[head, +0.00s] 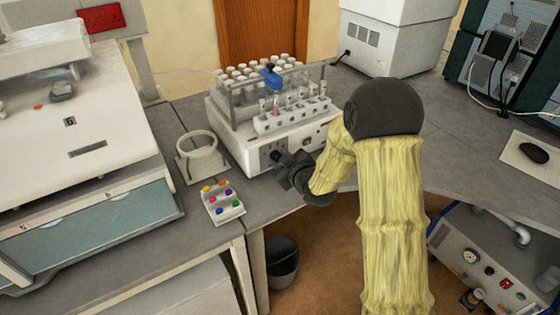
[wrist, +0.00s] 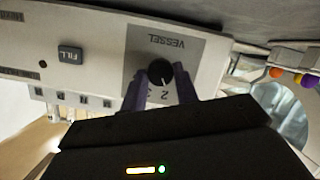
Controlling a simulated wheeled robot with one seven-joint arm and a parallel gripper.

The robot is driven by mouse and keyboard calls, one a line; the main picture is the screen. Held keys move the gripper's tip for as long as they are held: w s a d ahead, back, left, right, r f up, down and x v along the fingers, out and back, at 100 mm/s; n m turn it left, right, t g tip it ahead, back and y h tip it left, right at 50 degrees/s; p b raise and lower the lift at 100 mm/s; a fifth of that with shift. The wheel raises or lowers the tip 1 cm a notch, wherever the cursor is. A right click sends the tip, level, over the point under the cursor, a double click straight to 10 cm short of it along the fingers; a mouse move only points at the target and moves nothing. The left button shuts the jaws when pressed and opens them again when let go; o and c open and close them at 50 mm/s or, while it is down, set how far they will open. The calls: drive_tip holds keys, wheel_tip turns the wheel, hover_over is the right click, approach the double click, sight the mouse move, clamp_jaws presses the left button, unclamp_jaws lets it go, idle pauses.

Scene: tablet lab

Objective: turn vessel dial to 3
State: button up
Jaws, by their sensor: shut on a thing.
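The vessel dial (wrist: 160,70) is a round black knob on a grey panel marked VESSEL (wrist: 167,41) in the wrist view. The numbers 2 and 3 show beside it; a 1 is not visible. A small pale mark on the knob seems to point toward the 2. My gripper (wrist: 161,80) is shut on the dial, with one purple finger on each side of it. In the head view my gripper (head: 285,168) is at the front face of the white dissolution machine (head: 237,140), and it largely hides the dial.
A FILL button (wrist: 70,54) is on the same face. Left of the machine are a white ring holder (head: 188,172) and a tray of coloured pieces (head: 216,214) on the grey bench. Glass vessels (head: 262,95) stand on top of the machine. A dark bin (head: 283,262) stands below.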

drive_tip(key=m, duration=0.1)
drive_tip(key=m+y+p, duration=0.1)
drive_tip(key=m+g+y, duration=0.1)
drive_tip(key=m, duration=0.1)
drive_tip(key=shift+w+d+r, duration=0.15)
drive_tip(key=shift+d, duration=0.1)
drive_tip(key=m+y+p, duration=0.1)
drive_tip(key=m+p, duration=0.1)
drive_tip(key=m, duration=0.1)
drive_tip(key=shift+w+m+g+y+p, duration=0.1)
drive_tip(key=shift+m+g+y+p, duration=0.2)
drive_tip(key=shift+g, duration=0.1)
drive_tip(key=o, duration=1)
drive_tip(key=shift+c, duration=0.2)
drive_tip(key=shift+f, duration=0.2)
drive_tip(key=shift+d, duration=0.1)
drive_tip(key=b+v, duration=0.1)
drive_tip(key=v, duration=1.6)
drive_tip(key=shift+d, duration=0.15)
